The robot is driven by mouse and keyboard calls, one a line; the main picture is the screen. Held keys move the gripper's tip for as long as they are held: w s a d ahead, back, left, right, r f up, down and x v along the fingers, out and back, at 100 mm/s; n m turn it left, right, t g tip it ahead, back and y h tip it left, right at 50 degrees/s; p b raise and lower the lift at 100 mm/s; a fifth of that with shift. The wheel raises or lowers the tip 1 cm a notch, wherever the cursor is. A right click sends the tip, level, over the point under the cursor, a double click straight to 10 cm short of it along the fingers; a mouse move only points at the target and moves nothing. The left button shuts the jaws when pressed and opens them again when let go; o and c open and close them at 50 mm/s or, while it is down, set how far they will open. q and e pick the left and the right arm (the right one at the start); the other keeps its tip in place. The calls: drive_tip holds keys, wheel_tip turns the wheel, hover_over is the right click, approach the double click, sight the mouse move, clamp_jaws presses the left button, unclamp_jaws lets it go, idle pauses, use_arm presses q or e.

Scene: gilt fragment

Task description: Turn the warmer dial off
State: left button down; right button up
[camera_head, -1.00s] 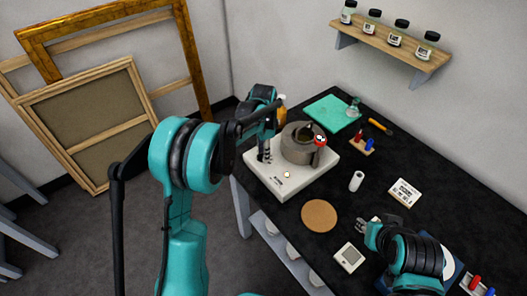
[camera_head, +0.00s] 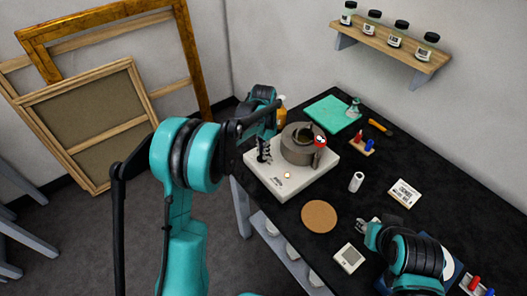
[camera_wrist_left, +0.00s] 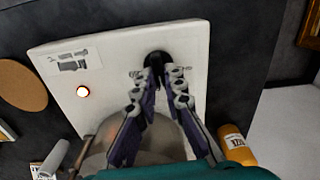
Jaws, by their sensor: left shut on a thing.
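The warmer (camera_head: 275,187) is a white slab on the black table, with a grey round pot (camera_head: 297,153) on it. The dark warmer dial (camera_wrist_left: 157,58) sits at the plate's edge in the left wrist view, partly hidden by my fingers. My left gripper (camera_head: 263,155) points down at the warmer's left corner; in the left wrist view its fingers (camera_wrist_left: 163,78) are closed about the dial.
A cork disc (camera_head: 319,216), a white cylinder (camera_head: 356,181) and a small white device (camera_head: 348,257) lie in front. A green mat (camera_head: 332,112) is behind. A shelf (camera_head: 390,46) with jars hangs above.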

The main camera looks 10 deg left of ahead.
use_arm(q)
drive_tip(key=n, duration=0.3)
drive_tip(key=shift+w+a+n, duration=0.1)
drive_tip(key=shift+n, duration=0.3)
drive_tip(key=n, duration=0.3)
drive_tip(key=shift+a+n, duration=0.1)
drive_tip(key=shift+n, duration=0.2)
drive_tip(key=n, duration=0.6)
drive_tip(key=shift+a, duration=0.2)
drive_tip(key=shift+n, duration=0.4)
drive_tip(key=c, duration=1.6)
unclamp_jaws()
drive_tip(key=shift+r, duration=0.1)
wheel_tip(320, 180, up, 12)
